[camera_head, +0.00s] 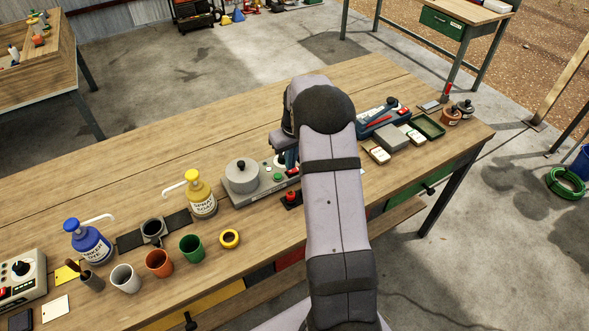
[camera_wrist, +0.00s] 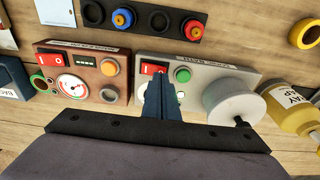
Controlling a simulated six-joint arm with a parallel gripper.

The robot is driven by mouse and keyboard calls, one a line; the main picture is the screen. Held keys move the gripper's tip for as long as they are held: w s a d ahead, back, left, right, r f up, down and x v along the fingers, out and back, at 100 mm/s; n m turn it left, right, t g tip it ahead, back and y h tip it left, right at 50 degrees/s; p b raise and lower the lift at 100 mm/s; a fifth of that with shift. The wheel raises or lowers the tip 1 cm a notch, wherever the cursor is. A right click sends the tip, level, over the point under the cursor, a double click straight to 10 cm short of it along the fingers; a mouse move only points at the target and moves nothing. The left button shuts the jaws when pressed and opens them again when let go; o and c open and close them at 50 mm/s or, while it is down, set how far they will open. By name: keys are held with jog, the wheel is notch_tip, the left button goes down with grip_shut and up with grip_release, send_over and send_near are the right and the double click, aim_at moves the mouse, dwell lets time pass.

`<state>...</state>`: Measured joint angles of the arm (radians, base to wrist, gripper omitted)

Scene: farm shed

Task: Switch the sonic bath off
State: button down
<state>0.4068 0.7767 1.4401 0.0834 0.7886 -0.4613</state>
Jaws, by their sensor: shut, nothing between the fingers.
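The sonic bath looks to be the grey box (camera_head: 262,187) with a round lidded tub on the workbench, left of my arm in the head view. In the wrist view its grey panel (camera_wrist: 203,75) carries a red rocker switch (camera_wrist: 150,69), a green button (camera_wrist: 182,75) and the pale round lid (camera_wrist: 230,100). My gripper (camera_wrist: 161,80) is shut and empty, pointing down at the panel, with its tips right by the rocker and partly covering it. I cannot tell if they touch, or which way the rocker is tipped. In the head view my arm hides much of the gripper.
A brown-red box (camera_wrist: 108,62) with a gauge and its own red rocker stands close beside the bath. A dark strip of coloured knobs (camera_wrist: 148,18) lies along the other side. A yellow pump bottle (camera_head: 199,194) stands near the tub. Several cups stand farther left.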

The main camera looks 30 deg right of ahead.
jog(key=shift+f+b, duration=0.45)
jog(key=shift+f, duration=0.25)
dwell(0.6)
jog(key=shift+r, duration=0.1)
notch_tip(320, 180, up, 7)
jog(key=p, duration=0.5)
dwell(0.4)
dwell(0.4)
jog(key=s+a+r, duration=0.5)
jog(key=s+a, duration=0.5)
jog(key=a, duration=0.2)
jog(key=s+a+g, duration=0.1)
jog(key=s+a, duration=0.2)
jog(key=s, duration=0.5)
jog(key=s+a, duration=0.4)
jog(key=s, duration=0.5)
jog(key=shift+s+a+f+g, duration=0.2)
jog(key=shift+a+f+g, duration=0.1)
jog(key=shift+g, duration=0.1)
